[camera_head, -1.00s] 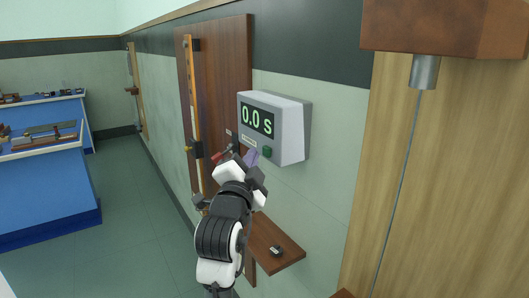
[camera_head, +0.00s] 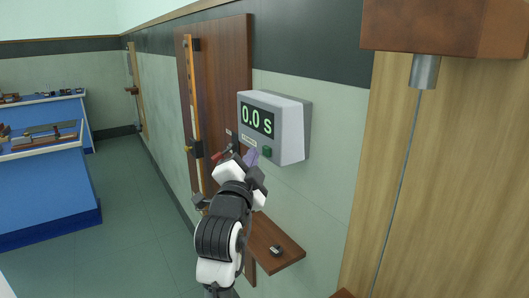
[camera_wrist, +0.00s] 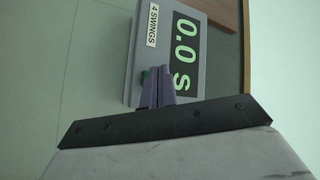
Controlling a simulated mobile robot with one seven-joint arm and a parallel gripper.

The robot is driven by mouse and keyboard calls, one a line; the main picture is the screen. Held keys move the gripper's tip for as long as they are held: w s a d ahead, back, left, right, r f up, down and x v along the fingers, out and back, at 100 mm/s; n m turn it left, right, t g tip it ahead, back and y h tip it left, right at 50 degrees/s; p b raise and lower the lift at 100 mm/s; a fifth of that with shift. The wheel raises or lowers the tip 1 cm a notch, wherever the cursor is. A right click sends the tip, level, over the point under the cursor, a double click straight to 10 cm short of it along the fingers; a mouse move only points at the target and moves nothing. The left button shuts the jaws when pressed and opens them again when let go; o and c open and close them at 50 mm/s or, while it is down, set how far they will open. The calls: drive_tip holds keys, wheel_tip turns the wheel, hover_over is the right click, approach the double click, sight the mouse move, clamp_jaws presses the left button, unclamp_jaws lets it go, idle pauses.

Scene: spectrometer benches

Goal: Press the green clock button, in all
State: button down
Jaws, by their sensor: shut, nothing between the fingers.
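The clock (camera_head: 289,135) is a grey box on the wall, and its display (camera_head: 257,119) reads 0.0 s. The green button (camera_head: 267,153) is on its front face at the lower right. My gripper (camera_head: 251,156) is shut and empty, with its purple fingertips just left of the button in the head view. In the wrist view the clock (camera_wrist: 143,50) appears turned on its side, with a label reading 4 SWINGS. There the shut fingers (camera_wrist: 158,87) partly cover the green button (camera_wrist: 146,77). I cannot tell whether they touch it.
A small wooden shelf (camera_head: 285,259) below the clock holds a small dark object (camera_head: 276,250). A brown board (camera_head: 229,75) with a vertical rail stands left of the clock. A wooden panel with a hanging rod (camera_head: 404,170) is at the right. Blue benches (camera_head: 45,195) stand far left, with open floor between.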

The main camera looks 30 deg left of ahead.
drive_tip(key=shift+w, duration=0.1)
idle(0.7)
drive_tip(key=shift+w+d, duration=0.2)
drive_tip(key=shift+w, duration=0.1)
drive_tip(key=shift+w+d, duration=0.15)
drive_tip(key=shift+w, duration=0.3)
idle(0.7)
drive_tip(key=shift+s, duration=0.1)
idle(0.3)
drive_tip(key=shift+s+a+b, duration=0.35)
drive_tip(key=shift+s+b, duration=0.15)
drive_tip(key=shift+s, duration=0.25)
drive_tip(key=shift+s+a+b, duration=0.25)
drive_tip(key=shift+s+a, duration=0.05)
drive_tip(key=shift+s, duration=0.45)
drive_tip(key=shift+s+a+b, duration=0.25)
drive_tip(key=shift+s+a, duration=0.1)
drive_tip(key=shift+s, duration=0.45)
drive_tip(key=shift+s+a+b, duration=0.25)
drive_tip(key=shift+s+a, duration=0.05)
drive_tip(key=shift+s, duration=0.45)
